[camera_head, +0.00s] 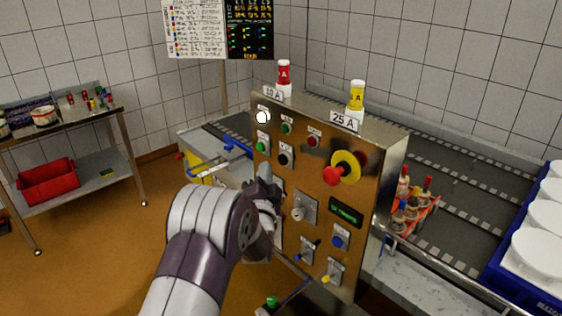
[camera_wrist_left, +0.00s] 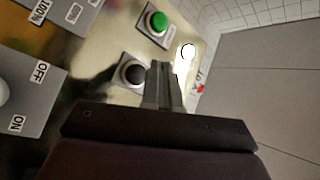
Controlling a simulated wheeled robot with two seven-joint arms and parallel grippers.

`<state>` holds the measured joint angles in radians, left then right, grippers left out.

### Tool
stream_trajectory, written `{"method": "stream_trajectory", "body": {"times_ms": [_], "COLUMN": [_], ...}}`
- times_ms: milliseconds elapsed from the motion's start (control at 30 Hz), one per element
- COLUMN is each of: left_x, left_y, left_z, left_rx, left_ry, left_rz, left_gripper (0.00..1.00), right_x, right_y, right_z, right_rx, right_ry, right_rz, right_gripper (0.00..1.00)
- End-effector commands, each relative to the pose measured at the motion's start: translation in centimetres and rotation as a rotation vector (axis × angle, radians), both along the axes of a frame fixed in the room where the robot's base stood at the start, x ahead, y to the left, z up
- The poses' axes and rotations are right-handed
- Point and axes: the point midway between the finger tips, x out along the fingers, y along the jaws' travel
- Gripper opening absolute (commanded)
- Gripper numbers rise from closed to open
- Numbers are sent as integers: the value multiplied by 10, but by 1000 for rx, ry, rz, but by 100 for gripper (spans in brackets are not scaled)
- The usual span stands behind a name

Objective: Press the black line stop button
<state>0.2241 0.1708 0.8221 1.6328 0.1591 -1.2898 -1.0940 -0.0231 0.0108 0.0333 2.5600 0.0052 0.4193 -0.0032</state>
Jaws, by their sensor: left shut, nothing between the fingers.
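The black button (camera_head: 284,159) sits on a grey plate in the upper left part of the brass control panel (camera_head: 325,170). In the left wrist view the black button (camera_wrist_left: 131,74) shows just left of my fingertips, partly hidden by them. My left gripper (camera_head: 265,172) is shut and empty, in front of the panel, a little below and left of the black button in the head view. In the left wrist view its closed fingers (camera_wrist_left: 165,75) point toward the panel. I cannot tell whether they touch it. My right gripper is not in view.
A green button (camera_head: 261,146) is left of the black one, and a white lamp (camera_head: 263,117) is above. A red emergency knob (camera_head: 333,175) with a yellow collar sticks out to the right. Switches and levers fill the lower panel. A conveyor (camera_head: 450,180) runs behind.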

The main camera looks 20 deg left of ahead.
Motion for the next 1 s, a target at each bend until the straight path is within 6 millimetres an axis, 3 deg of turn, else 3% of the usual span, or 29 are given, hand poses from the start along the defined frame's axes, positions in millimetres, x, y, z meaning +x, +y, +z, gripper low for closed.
{"method": "stream_trajectory", "body": {"times_ms": [333, 1000], "left_x": [-28, -29], "left_y": [11, 12], "left_z": [0, 0], "left_rx": [0, 0], "left_ry": [0, 0], "left_rz": [1, 0], "left_gripper": [0, 0], "right_x": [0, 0], "right_y": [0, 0], "right_z": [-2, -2], "right_rx": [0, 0], "right_ry": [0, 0], "right_rz": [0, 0], "right_gripper": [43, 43]}}
